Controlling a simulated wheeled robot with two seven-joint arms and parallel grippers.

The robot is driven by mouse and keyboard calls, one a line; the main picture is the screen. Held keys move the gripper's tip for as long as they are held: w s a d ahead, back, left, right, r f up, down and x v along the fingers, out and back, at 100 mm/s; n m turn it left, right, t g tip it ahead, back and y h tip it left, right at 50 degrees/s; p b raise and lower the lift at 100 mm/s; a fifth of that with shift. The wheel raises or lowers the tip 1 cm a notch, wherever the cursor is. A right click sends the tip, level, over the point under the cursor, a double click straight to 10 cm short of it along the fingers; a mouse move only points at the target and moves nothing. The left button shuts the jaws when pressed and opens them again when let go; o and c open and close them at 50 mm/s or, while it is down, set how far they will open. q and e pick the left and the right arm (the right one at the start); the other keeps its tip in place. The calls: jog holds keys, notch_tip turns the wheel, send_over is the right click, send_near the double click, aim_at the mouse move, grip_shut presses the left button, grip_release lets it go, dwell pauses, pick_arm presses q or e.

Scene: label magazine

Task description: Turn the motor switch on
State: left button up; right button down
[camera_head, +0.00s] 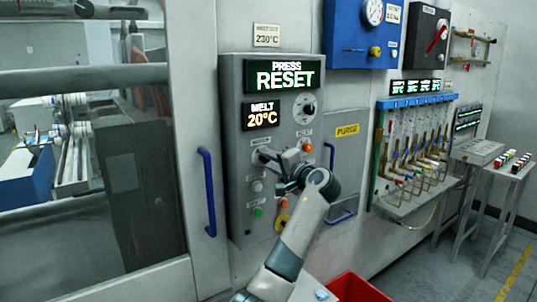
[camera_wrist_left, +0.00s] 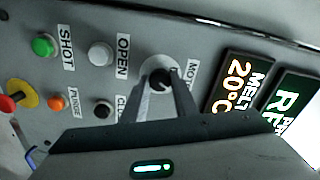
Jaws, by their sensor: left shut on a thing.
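The motor switch (camera_wrist_left: 160,77) is a black rotary knob on a pale round plate in the left wrist view, beside a label that begins "MOTO". My left gripper (camera_wrist_left: 163,88) is shut on it, one finger on each side. In the head view my left gripper (camera_head: 261,156) reaches the grey control panel (camera_head: 236,200) just under the melt display (camera_head: 262,112); the gripper hides the knob there. I cannot tell the knob's turned position. My right gripper is in neither view.
The upper display (camera_head: 284,77) reads "PRESS RESET"; the melt display reads 20°C. Near the knob are a white OPEN button (camera_wrist_left: 100,53), a green SHOT button (camera_wrist_left: 44,45) and a black button (camera_wrist_left: 102,109). A blue handle (camera_head: 207,190) stands left of the panel; a red bin (camera_head: 355,288) is below.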

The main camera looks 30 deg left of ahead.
pick_arm(q)
jog(key=shift+m+p, duration=0.45)
jog(key=shift+m, duration=0.25)
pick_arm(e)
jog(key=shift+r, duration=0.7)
pick_arm(q)
jog(key=o, duration=1.1)
jog(key=shift+w, duration=0.1)
jog(key=shift+c, duration=0.2)
jog(key=shift+d, duration=0.15)
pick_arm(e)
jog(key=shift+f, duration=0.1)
pick_arm(q)
jog(key=b+v, duration=0.6)
jog(key=v, duration=1.1)
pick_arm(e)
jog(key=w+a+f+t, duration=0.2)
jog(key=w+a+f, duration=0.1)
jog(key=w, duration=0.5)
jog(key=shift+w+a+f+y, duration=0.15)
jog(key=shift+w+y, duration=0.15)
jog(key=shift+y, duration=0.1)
